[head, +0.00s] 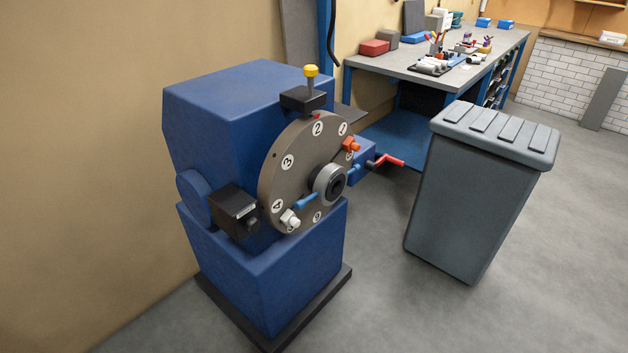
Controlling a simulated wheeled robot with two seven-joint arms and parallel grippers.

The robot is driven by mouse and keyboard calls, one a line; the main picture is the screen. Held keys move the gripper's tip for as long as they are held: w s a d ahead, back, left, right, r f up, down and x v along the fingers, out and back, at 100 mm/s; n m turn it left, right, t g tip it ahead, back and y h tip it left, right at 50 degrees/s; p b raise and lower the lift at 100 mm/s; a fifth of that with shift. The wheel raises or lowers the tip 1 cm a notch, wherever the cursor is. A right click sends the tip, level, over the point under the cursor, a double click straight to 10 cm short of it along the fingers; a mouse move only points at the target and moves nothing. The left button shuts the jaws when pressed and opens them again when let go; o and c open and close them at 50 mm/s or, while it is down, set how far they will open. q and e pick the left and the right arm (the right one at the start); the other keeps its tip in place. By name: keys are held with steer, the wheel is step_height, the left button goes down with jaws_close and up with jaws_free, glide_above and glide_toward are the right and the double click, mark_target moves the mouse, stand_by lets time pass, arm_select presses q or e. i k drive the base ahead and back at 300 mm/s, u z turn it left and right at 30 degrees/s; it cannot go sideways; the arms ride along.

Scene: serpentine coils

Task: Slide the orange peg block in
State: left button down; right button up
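The orange peg block (351,144) sits on the right side of the round grey numbered disc (286,187), near its rim. The disc is on the front of a blue machine (230,100). A white peg block (290,219) is at the lower part of the disc, and a blue rod (306,201) lies between it and the grey hub (329,185). Whether the orange block is fully seated cannot be told. Neither of my grippers is in view.
A yellow-topped pin (311,72) stands on a black block above the disc. A red-handled crank (388,161) sticks out at the right. A grey lidded bin (467,200) stands to the right, and a workbench (400,66) behind. Floor in front is clear.

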mark_target(349, 144)
steer(key=z, duration=0.6)
steer(key=i, duration=0.9)
steer(key=u, duration=0.25)
